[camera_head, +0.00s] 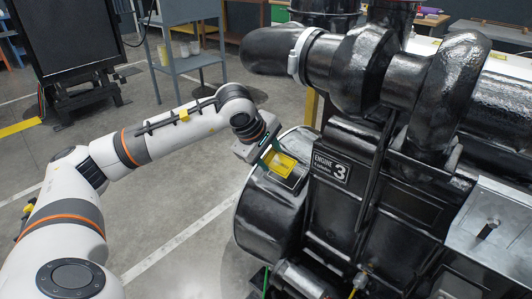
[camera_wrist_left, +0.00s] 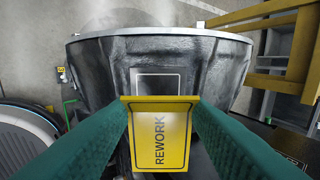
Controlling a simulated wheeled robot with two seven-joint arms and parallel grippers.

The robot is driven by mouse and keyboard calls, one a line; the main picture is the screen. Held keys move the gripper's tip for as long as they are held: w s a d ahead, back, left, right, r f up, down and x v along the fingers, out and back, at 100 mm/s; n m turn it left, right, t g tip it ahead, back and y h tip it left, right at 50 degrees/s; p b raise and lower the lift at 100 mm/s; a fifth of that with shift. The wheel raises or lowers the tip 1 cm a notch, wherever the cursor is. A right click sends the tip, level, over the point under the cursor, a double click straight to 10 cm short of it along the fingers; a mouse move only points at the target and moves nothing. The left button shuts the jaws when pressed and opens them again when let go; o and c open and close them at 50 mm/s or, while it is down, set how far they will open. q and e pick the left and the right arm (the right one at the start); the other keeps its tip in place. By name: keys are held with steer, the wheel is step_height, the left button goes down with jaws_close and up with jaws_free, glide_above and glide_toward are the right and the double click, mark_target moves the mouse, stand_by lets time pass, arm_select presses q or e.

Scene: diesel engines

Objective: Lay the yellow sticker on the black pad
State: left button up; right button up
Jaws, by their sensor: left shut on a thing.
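The yellow sticker (camera_head: 283,164) is a small plate; in the left wrist view (camera_wrist_left: 158,136) it reads "REWORK" and has a bent upper edge. My left gripper (camera_head: 268,153), with green fingers, is shut on it, one finger at each side. The black pad (camera_wrist_left: 158,82) is a dark rectangle with a light outline on the engine's rounded black housing. In the left wrist view it shows just above the sticker, which hides its lower part. Whether the sticker touches the pad, I cannot tell. My right gripper is in neither view.
The black engine (camera_head: 375,200) fills the right side, with a thick pipe (camera_head: 270,50) above the housing and an "ENGINE 3" plate (camera_head: 331,167) right of the sticker. A grey metal table (camera_head: 185,62) stands behind. Open floor lies left of the engine.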

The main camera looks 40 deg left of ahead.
mark_target(272, 160)
arm_select(q)
steer(key=b+x, duration=0.1)
steer(key=x, duration=0.2)
steer(key=shift+w+f+b, duration=0.1)
steer(key=shift+f+b, duration=0.15)
steer(key=shift+b, duration=0.1)
steer(key=shift+w+f, duration=0.15)
steer(key=shift+f, duration=0.15)
steer(key=shift+w+d+f+b, duration=0.1)
steer(key=shift+w+f+b, duration=0.3)
steer(key=shift+f+b, duration=0.15)
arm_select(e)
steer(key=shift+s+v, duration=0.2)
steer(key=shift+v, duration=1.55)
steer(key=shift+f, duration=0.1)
arm_select(q)
steer(key=o, duration=1.7)
